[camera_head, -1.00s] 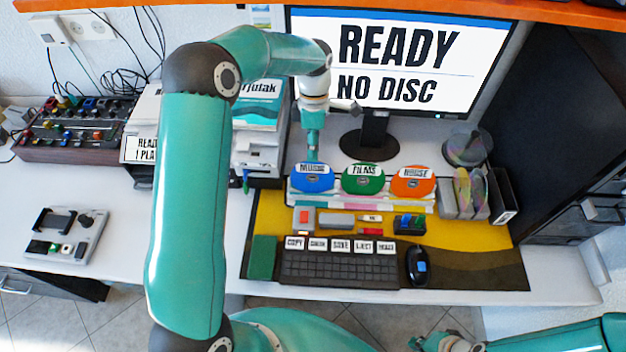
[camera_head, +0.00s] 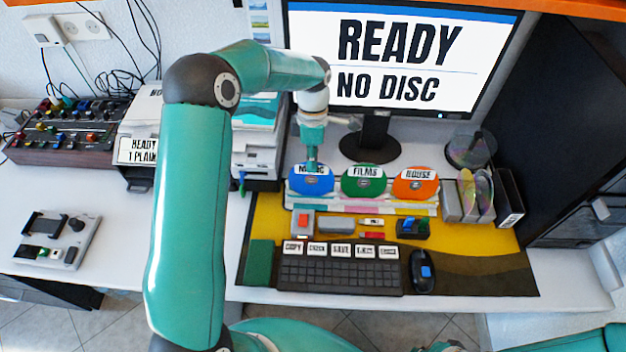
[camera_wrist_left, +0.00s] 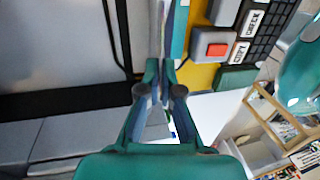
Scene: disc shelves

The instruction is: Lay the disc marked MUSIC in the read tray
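The blue disc marked MUSIC (camera_head: 311,183) stands at the left of a row of three in a low rack (camera_head: 365,205). My left gripper (camera_head: 311,163) points down at its top edge and covers part of its label. In the left wrist view my left fingertips (camera_wrist_left: 160,72) are close together around a narrow gap. Whether they grip the disc is not clear. A small grey part of my right gripper (camera_head: 444,347) shows at the bottom edge; its fingers cannot be made out. I cannot identify the read tray.
Green FILMS (camera_head: 363,183) and orange HOUSE (camera_head: 415,184) discs stand beside the blue one. The monitor (camera_head: 400,60) reads READY, NO DISC. A keyboard (camera_head: 340,275) and mouse (camera_head: 422,272) lie in front. The table at left is partly clear around a grey device (camera_head: 55,240).

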